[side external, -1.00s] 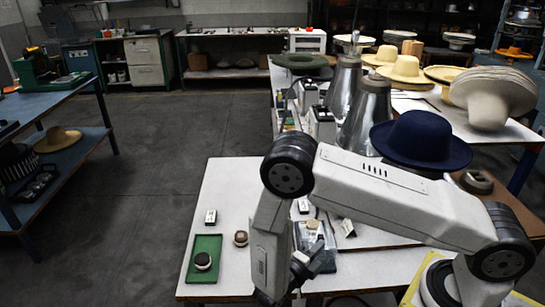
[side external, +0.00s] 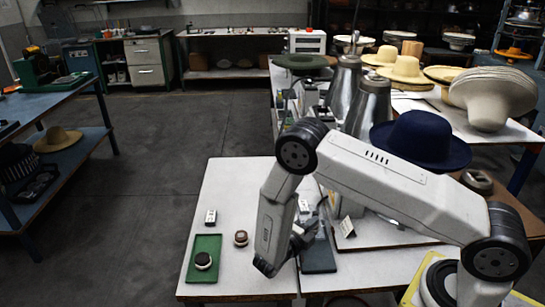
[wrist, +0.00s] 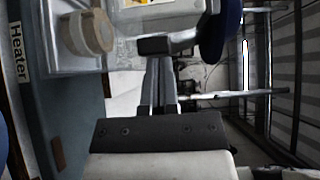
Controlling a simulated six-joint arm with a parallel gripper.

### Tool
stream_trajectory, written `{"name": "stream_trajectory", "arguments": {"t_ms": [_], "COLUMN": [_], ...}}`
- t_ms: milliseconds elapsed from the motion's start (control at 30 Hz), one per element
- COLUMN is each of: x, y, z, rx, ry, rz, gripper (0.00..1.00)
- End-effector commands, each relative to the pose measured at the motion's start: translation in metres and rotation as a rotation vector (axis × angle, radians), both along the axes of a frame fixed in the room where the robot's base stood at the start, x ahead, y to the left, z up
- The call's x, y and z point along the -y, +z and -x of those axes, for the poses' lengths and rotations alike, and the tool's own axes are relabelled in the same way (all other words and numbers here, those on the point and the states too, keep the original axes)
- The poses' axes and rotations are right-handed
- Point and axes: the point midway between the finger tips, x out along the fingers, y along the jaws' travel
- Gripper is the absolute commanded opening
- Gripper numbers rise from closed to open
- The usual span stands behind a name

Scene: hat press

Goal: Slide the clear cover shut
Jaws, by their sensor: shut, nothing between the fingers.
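The blue-grey fixture with a "Heater" label (wrist: 17,52) fills the left of the wrist view. A tan ring-shaped piece (wrist: 88,32) sits at its upper part, in a pale, glassy-looking area that seems to be the clear cover (wrist: 62,65); its exact edges are hard to tell. In the side view the fixture's dark slab (side external: 319,258) shows beside my gripper (side external: 310,228). My gripper is shut and empty, its fingertips (wrist: 157,46) right of the tan ring. My arm hides most of the fixture's far part, and contact with the cover cannot be told.
A green tray (side external: 190,272) holding a round dark-topped piece stands at the left. A small brown round piece (side external: 241,238) and a small white block (side external: 211,217) lie nearby. A navy hat (side external: 421,139) and metal cones (side external: 368,108) stand behind my arm. The table's left part is otherwise clear.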

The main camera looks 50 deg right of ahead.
Motion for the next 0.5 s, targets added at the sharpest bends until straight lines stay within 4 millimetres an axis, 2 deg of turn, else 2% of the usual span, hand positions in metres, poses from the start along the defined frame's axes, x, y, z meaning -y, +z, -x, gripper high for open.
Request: {"name": "stream_trajectory", "arguments": {"t_ms": [33,267,500], "x": [0.004,0.000,-0.018], "y": [0.001,0.001,0.001], "z": [-0.004,-0.002,0.016], "rx": [0.008,0.010,0.004], "ry": [0.002,0.003,0.004], "rz": [-0.001,-0.002,0.000], "gripper": [0.00,0.00,0.00]}}
